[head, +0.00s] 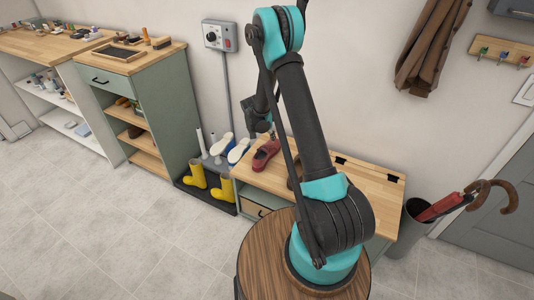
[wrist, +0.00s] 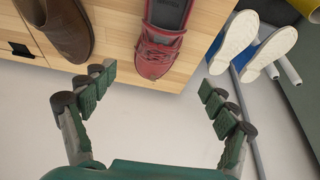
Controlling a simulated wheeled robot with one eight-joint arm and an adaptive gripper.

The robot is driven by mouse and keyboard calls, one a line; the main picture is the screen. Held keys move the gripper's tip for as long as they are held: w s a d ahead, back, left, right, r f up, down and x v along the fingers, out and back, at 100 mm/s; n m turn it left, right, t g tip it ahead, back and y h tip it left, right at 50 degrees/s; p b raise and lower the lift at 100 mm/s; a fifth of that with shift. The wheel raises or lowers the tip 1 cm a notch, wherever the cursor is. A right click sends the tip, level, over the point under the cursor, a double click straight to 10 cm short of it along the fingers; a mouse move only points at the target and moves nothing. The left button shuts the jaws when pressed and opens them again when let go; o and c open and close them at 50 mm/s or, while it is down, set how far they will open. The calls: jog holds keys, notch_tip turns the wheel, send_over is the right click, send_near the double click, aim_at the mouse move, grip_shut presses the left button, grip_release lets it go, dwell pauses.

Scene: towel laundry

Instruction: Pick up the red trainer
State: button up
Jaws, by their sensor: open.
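The red trainer (head: 266,154) lies on the wooden bench top (head: 365,181), near the bench's left end in the head view. In the wrist view the red trainer (wrist: 160,50) is at the top middle, its laced toe end pointing towards my gripper. My gripper (wrist: 155,85) is open and empty, with its green fingers spread to either side below the shoe's toe. The toe shows between the fingertips in the picture, and no contact is visible. In the head view my arm hides part of the bench, and the gripper's fingers cannot be made out.
A brown shoe (wrist: 64,28) lies beside the red trainer. White-soled shoes (wrist: 238,40) hang on upright pegs past the bench's end. Yellow boots (head: 197,174) stand on a dark tray (head: 188,186). A bin (head: 416,218) with umbrellas stands right of the bench. Open floor lies in front.

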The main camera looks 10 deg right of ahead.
aim_at(266, 146)
jog(key=x, duration=0.6)
jog(key=shift+w+f, duration=0.15)
jog(key=shift+f, duration=0.1)
jog(key=shift+s+x, duration=0.15)
jog(key=shift+x, duration=1.15)
jog(key=shift+s+x, duration=0.15)
jog(key=shift+x, duration=1.15)
jog(key=shift+f, duration=0.1)
jog(key=c, duration=1.5)
